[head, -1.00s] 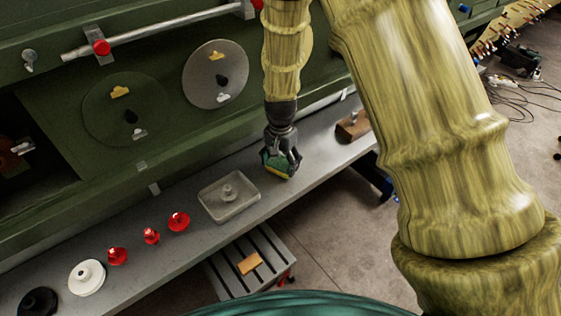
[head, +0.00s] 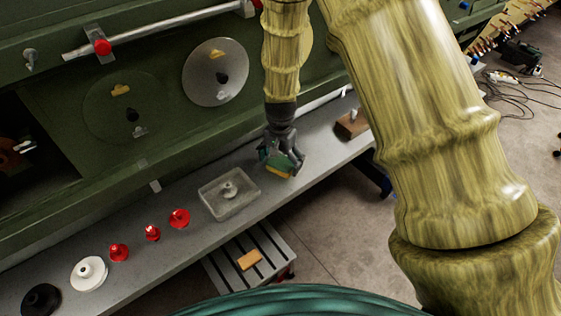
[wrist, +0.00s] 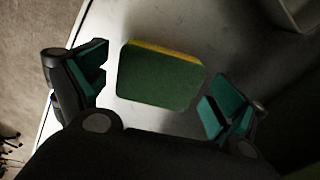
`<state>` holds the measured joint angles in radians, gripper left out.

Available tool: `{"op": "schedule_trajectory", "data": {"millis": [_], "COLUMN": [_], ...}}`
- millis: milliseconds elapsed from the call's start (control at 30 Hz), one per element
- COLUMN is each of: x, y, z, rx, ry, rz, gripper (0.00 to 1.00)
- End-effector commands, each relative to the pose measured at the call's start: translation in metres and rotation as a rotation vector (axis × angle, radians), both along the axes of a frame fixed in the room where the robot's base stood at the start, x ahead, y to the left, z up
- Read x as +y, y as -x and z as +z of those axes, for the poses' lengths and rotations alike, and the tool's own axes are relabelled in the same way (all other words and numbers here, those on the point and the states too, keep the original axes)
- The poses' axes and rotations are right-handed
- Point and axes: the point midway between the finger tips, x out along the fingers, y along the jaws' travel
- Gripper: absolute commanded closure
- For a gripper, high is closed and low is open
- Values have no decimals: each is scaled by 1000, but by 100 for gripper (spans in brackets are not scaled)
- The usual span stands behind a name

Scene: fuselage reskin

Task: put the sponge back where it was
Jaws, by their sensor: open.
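A green and yellow sponge (wrist: 160,76) lies on the grey shelf (wrist: 115,30) in the wrist view, between the two open fingers of my gripper (wrist: 158,92). There is a gap between the sponge and each finger pad. In the head view my gripper (head: 282,160) is low over the shelf, to the right of the clear tray. The sponge (head: 279,170) shows there only partly, between the fingers.
A clear tray (head: 214,212) with a grey knob-like piece stands left of my gripper. Several red pieces (head: 180,218), a white disc (head: 88,274) and a black disc (head: 40,300) line the shelf. A brown block (head: 351,125) is at right. The green machine wall rises behind.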

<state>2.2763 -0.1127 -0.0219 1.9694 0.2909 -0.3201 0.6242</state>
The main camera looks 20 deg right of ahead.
Motion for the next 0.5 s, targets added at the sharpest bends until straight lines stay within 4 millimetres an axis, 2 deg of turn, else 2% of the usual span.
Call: {"op": "schedule_trajectory", "data": {"millis": [167,500], "x": [0,0], "y": [-1,-1], "z": [10,48], "rx": [-4,-3], "ry": [0,0], "rz": [0,0], "gripper": [4,4]}}
